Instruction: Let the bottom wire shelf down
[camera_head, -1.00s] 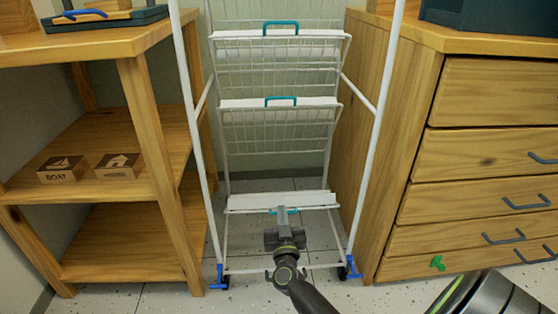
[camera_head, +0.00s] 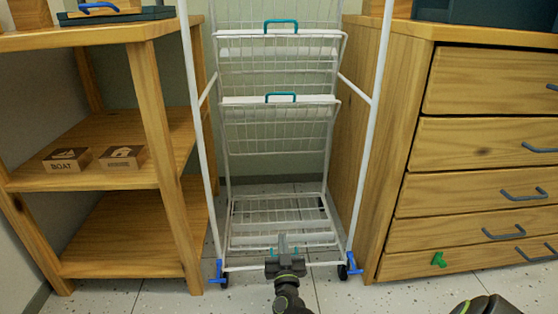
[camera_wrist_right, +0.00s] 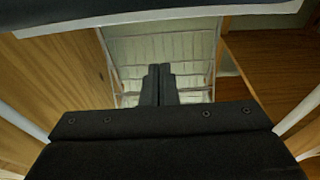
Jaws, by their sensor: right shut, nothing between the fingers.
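The white wire rack stands between the wooden shelf unit and the drawer cabinet. Its bottom wire shelf (camera_head: 279,213) lies low and about flat, with its wire grid seen from above. Two upper wire shelves, the middle one (camera_head: 285,133) and the top one (camera_head: 285,78), are tilted up, each with a teal handle. My right gripper (camera_head: 282,240) is shut and empty at the front edge of the bottom shelf; bits of teal show on both sides of its fingers. Whether it touches that handle I cannot tell. In the right wrist view the shut fingers (camera_wrist_right: 158,85) point toward pale wire mesh. My left gripper is not in view.
The wooden shelf unit (camera_head: 165,140) on the left holds two small blocks, one marked BOAT (camera_head: 67,160). The drawer cabinet (camera_head: 480,135) is close on the right. Blue-levered casters (camera_head: 218,273) stand at the rack's front feet. Floor in front is clear.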

